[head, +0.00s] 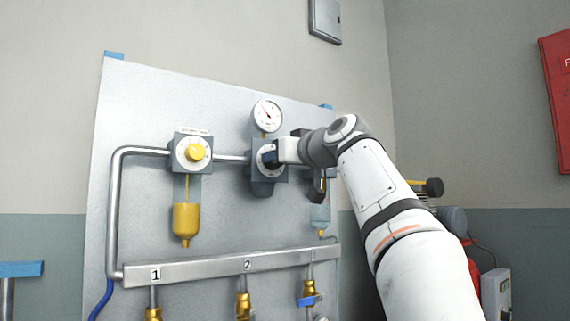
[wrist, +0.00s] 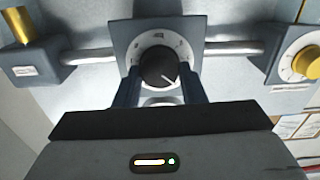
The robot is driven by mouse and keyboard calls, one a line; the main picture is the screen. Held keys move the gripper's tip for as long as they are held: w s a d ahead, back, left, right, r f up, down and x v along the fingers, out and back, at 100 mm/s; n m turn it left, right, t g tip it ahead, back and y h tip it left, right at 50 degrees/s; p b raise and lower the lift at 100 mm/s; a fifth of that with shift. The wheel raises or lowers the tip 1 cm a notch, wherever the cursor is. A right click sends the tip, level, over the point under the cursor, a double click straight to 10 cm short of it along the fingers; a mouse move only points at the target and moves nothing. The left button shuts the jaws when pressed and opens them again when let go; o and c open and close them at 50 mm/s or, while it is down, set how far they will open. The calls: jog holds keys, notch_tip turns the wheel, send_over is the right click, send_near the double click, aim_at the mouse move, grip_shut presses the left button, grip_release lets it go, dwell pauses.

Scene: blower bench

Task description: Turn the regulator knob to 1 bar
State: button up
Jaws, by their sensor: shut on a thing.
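The black regulator knob (wrist: 159,70) sits on a round white dial in the middle of a grey square block. A white pointer line on it points to the lower right in the wrist view. My gripper (wrist: 160,80) has its two dark fingers on either side of the knob and is shut on it. In the head view my gripper (head: 273,157) reaches the regulator block (head: 262,185) from the right and hides most of the knob. A round white gauge (head: 267,115) with a dark needle stands above the block. Its reading is too small to tell.
A yellow-knobbed unit (head: 193,152) with an amber bowl (head: 187,220) is to the left on the same pipe. A numbered manifold (head: 205,269) with brass fittings runs below. Another bowl (head: 320,217) hangs right of the regulator, close to my arm.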

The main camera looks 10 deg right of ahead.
jog(key=n, duration=0.2)
jog(key=n+b, duration=0.1)
jog(key=n, duration=0.3)
jog(key=shift+w+f+b, duration=0.15)
jog(key=shift+f+b, duration=0.15)
jog(key=shift+f, duration=0.05)
jog(key=shift+n, duration=0.4)
jog(key=o, duration=0.7)
jog(key=shift+w, duration=0.1)
jog(key=shift+o, duration=1.4)
jog(key=shift+r, duration=0.2)
jog(key=shift+s, duration=0.2)
jog(key=b+v, duration=0.1)
jog(key=v, duration=0.6)
jog(key=shift+s, duration=0.35)
